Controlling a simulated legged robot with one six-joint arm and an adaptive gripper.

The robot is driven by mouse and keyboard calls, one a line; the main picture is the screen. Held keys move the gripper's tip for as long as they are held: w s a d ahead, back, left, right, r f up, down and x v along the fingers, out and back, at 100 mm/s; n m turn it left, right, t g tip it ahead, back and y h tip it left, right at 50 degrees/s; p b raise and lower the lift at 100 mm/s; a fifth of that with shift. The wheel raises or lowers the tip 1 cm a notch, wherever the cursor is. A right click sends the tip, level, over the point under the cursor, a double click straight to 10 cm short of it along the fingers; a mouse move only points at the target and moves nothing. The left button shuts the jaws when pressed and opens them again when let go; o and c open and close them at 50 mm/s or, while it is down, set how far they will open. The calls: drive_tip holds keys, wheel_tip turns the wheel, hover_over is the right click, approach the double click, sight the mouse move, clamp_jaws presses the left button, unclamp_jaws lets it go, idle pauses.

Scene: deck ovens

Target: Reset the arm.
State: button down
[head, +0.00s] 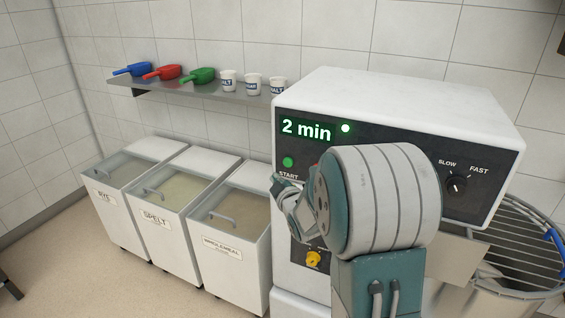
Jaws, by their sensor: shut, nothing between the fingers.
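My gripper (290,207) is in front of the mixer's dark control panel, at its left part. It is partly hidden behind the large round joint of my arm. Its fingers are shut and hold nothing. The mixer (410,92) is a white machine whose panel reads "2 min" beside a lit green light. A green START button (287,162) shows just above my gripper; I cannot tell whether they touch. A speed knob (457,184) marked SLOW and FAST sits at the panel's right. A yellow knob (313,259) shows below my gripper.
Bins labelled RYE (104,194), SPELT (155,217) and a third flour (222,246) stand at left. A wall shelf (190,90) holds blue, red and green scoops and white cups. A wire bowl guard (525,245) is at right.

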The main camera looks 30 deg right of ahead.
drive_tip(key=s+a+r+m+g, duration=0.1)
drive_tip(key=s+a+m+g, duration=0.2)
drive_tip(key=s, duration=0.7)
drive_tip(key=s+a+r+m+g+y, duration=0.1)
drive_tip(key=s+a+m+g, duration=0.1)
drive_tip(key=s+a+g, duration=0.2)
drive_tip(key=s+a+r+m+g, duration=0.2)
drive_tip(key=s+a, duration=0.6)
drive_tip(key=s, duration=1)
drive_tip(key=m+g, duration=0.1)
drive_tip(key=g, duration=0.1)
drive_tip(key=shift+s+a+m+g+y, duration=0.25)
drive_tip(key=shift+a+m+g+y, duration=0.05)
drive_tip(key=shift+a+y, duration=0.1)
idle(1.4)
